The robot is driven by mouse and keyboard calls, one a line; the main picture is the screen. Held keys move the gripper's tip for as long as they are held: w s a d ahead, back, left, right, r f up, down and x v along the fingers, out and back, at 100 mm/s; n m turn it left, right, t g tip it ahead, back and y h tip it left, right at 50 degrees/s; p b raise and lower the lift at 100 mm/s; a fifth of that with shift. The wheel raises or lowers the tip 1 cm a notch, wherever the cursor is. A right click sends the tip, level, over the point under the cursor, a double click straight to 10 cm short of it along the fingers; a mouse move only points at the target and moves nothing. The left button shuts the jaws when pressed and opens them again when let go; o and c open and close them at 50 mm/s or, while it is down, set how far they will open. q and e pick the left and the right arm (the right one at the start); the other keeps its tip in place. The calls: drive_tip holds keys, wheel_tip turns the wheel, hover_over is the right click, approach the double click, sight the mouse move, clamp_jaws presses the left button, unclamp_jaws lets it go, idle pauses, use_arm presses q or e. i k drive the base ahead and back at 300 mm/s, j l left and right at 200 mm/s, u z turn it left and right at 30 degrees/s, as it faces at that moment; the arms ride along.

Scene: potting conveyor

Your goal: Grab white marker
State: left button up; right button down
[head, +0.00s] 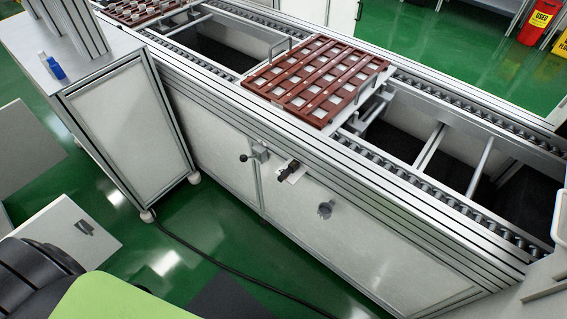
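No white marker can be made out for certain. A small blue-and-white object (54,68) lies on the light top of the cabinet at the upper left; it is too small to tell whether it is a marker. Neither of my grippers shows in the head view.
A long metal roller conveyor (330,155) runs diagonally across the view, bearing a brown slotted tray (316,80). The wheeled cabinet (130,115) stands at left beside it. A black cable (235,262) lies on the green floor. Yellow and red bins (540,20) stand far right.

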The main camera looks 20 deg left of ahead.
sight(41, 55)
drive_tip(key=u, duration=2)
drive_tip(key=i+j+z, duration=0.2)
drive_tip(key=i, duration=0.2)
drive_tip(key=i+j+z, duration=0.2)
drive_tip(key=i, duration=0.15)
